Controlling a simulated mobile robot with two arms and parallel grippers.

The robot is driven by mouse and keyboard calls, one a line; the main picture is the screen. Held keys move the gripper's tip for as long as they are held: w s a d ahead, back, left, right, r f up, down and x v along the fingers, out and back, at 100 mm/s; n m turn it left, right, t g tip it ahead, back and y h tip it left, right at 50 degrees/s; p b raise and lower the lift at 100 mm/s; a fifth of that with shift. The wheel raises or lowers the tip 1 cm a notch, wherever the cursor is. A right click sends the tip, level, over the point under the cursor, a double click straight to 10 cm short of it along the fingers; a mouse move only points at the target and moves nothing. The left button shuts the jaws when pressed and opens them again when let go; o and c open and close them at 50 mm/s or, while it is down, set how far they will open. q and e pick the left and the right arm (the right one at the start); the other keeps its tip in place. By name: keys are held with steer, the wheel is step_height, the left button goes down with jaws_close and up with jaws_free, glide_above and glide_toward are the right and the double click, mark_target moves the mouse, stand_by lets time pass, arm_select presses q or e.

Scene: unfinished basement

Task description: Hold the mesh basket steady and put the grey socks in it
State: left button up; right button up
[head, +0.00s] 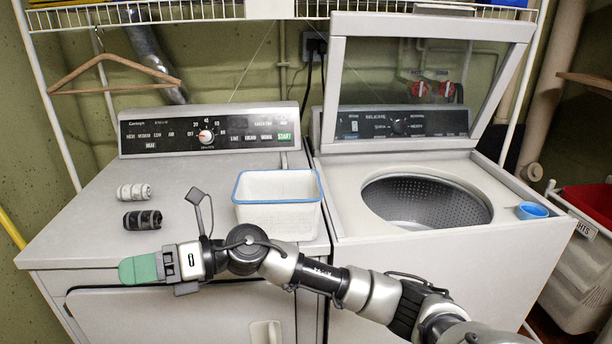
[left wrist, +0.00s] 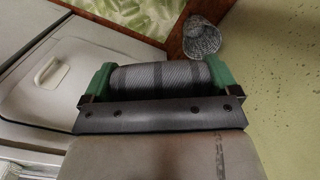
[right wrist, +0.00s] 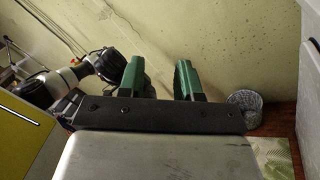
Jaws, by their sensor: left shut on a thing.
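A white mesh-like basket with a blue rim (head: 278,202) stands on the dryer top, toward its right side. My right gripper (head: 138,269), with green fingertips, is in front of the dryer, left of the basket and apart from it. In the right wrist view its two green fingers (right wrist: 160,82) are apart with nothing between them. My left gripper (left wrist: 160,85) is outside the head view. In the left wrist view it is shut on a grey striped sock roll (left wrist: 160,76), held between both green fingers. The basket does not clearly show in either wrist view.
A pale striped sock roll (head: 134,191) and a dark one (head: 142,219) lie on the dryer top (head: 75,225). The washer (head: 340,215) has its lid up, with a blue cup (head: 531,210) on it. A grey bin (right wrist: 245,107) stands on the floor by the wall.

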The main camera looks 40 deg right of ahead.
steer(key=w+d+f+n+g+h, duration=0.2)
steer(key=d+n+g+h, duration=0.1)
steer(key=d+n+h, duration=0.2)
steer(key=m+g+h, duration=0.1)
steer(key=h, duration=1.3)
glide_toward(306, 227)
step_height(306, 227, down, 6)
steer(key=shift+w+d+f, duration=0.15)
steer(key=shift+f, duration=0.1)
jaws_close()
steer(key=shift+c, duration=0.5)
jaws_free()
